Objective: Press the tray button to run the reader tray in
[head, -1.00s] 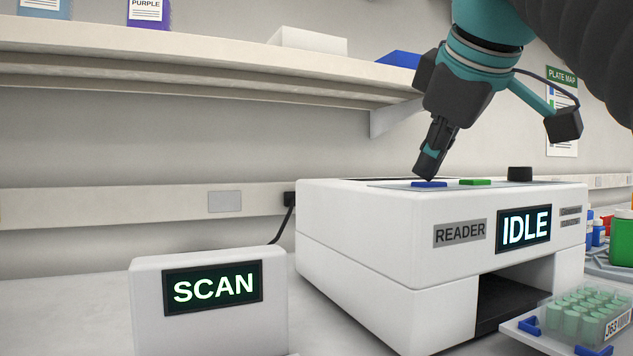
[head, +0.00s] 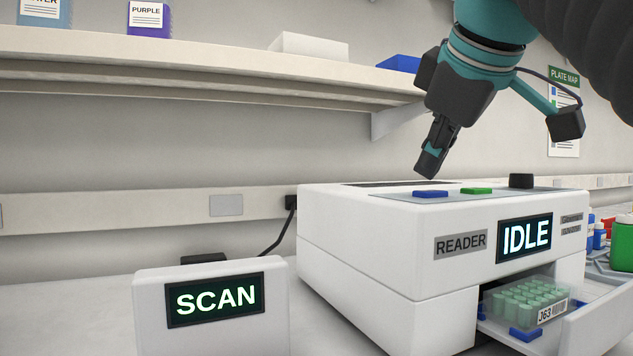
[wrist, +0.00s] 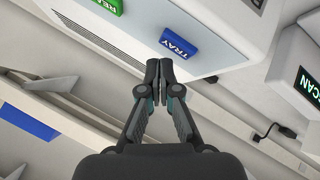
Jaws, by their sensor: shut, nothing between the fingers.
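The white reader (head: 380,250) stands on the bench with its screen (head: 525,234) showing IDLE. The blue tray button (head: 430,194) is on its top panel, left of a green button (head: 476,191). In the wrist view the blue button (wrist: 179,44) reads TRAY. My gripper (head: 428,172) is shut and empty, its tips a little above the blue button and apart from it. The reader tray (head: 590,325) is partly out of the front slot. A rack of green-capped tubes (head: 527,300), labelled J63, sits on it between blue corner pieces.
A black knob (head: 521,180) stands on the reader's top, right of the green button. A box with a screen showing SCAN (head: 215,299) stands at the left front. A shelf (head: 250,62) runs above, behind my arm. Bottles (head: 622,243) stand at the right.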

